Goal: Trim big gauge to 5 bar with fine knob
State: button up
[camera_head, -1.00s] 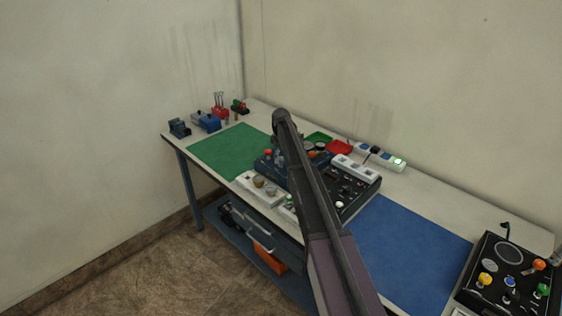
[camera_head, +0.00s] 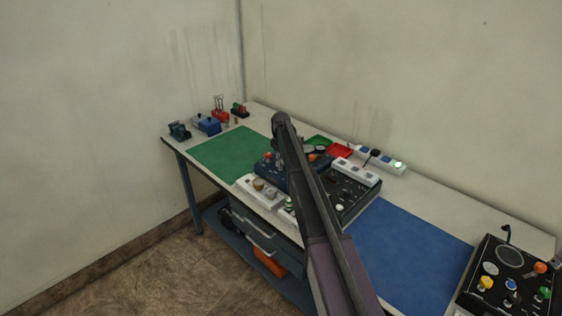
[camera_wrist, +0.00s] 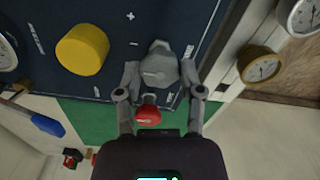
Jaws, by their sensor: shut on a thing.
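In the wrist view, my gripper (camera_wrist: 160,80) is shut on a grey knob (camera_wrist: 159,64) on a dark blue panel (camera_wrist: 112,20). Its two fingers press on the knob's left and right sides. A plus sign is printed on the panel above it. A red knob (camera_wrist: 148,113) sits just below, and a larger yellow knob (camera_wrist: 82,50) is at the left. A brass-rimmed gauge (camera_wrist: 262,67) and a white-faced gauge (camera_wrist: 300,15) show at the right; I cannot read their values or tell which is the big gauge. In the head view, my arm hides the gripper and knob.
The dark blue unit (camera_head: 268,166) stands on the bench beside a green mat (camera_head: 232,152). A black console (camera_head: 358,195) stands to its right, then a blue mat (camera_head: 410,255). Another black console (camera_head: 500,285) is at the far right.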

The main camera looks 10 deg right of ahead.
jog(key=m, duration=0.4)
jog(key=shift+d, duration=0.1)
jog(key=m, duration=0.4)
jog(key=shift+m, duration=0.3)
dwell(0.3)
jog(key=o, duration=1.2)
jog(key=shift+c, duration=0.2)
